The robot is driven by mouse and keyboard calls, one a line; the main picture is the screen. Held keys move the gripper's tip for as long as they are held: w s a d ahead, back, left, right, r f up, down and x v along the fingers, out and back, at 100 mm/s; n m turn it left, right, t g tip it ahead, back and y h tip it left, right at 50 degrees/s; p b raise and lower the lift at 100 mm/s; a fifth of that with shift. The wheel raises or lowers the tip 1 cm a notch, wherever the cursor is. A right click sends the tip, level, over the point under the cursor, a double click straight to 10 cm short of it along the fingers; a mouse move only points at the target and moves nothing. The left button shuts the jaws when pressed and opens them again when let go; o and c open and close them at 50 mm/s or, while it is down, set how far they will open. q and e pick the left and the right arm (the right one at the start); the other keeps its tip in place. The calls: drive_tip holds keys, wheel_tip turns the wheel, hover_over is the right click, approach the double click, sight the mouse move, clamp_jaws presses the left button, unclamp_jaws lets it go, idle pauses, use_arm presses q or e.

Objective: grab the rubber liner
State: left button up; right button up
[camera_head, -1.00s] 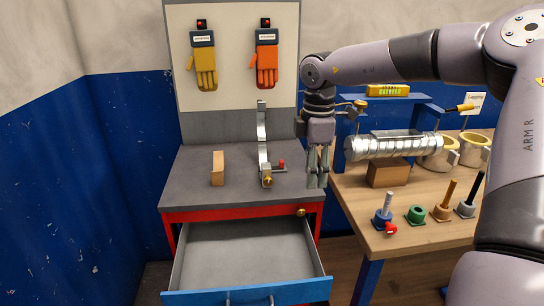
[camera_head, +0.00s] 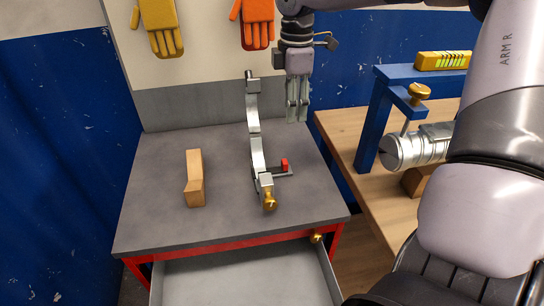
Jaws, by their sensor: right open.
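I see nothing that I can surely name as the rubber liner. A curved metal strap (camera_head: 254,135) stands on the grey bench top, with a brass knob (camera_head: 270,201) at its near end and a small red piece (camera_head: 285,165) beside it. A tan, stepped block (camera_head: 195,178) lies to its left; its material is unclear. My right gripper (camera_head: 297,118) is open and empty, pointing down above the back right of the bench, right of the strap and apart from it. My left gripper is out of view.
The grey bench (camera_head: 155,220) has an open, empty-looking drawer (camera_head: 245,278) in front. On the right, a wooden table (camera_head: 345,130) carries a blue frame (camera_head: 378,120) and a ribbed metal duct (camera_head: 415,147). Yellow and orange gloves hang behind. My right arm hides much of the table.

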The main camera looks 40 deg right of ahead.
wheel_tip(320, 180, down, 11)
drive_tip(key=b, duration=0.4)
drive_tip(key=shift+s+a+r, duration=0.1)
drive_tip(key=shift+s+r, duration=0.05)
drive_tip(key=shift+r, duration=0.05)
drive_tip(key=shift+f, duration=0.3)
drive_tip(key=f, duration=0.2)
drive_tip(key=a+f+b, duration=0.1)
drive_tip(key=f, duration=0.1)
drive_tip(key=shift+f, duration=0.6)
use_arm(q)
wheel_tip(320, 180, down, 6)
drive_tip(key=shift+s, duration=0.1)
use_arm(e)
drive_tip(key=shift+c, duration=0.5)
clamp_jaws()
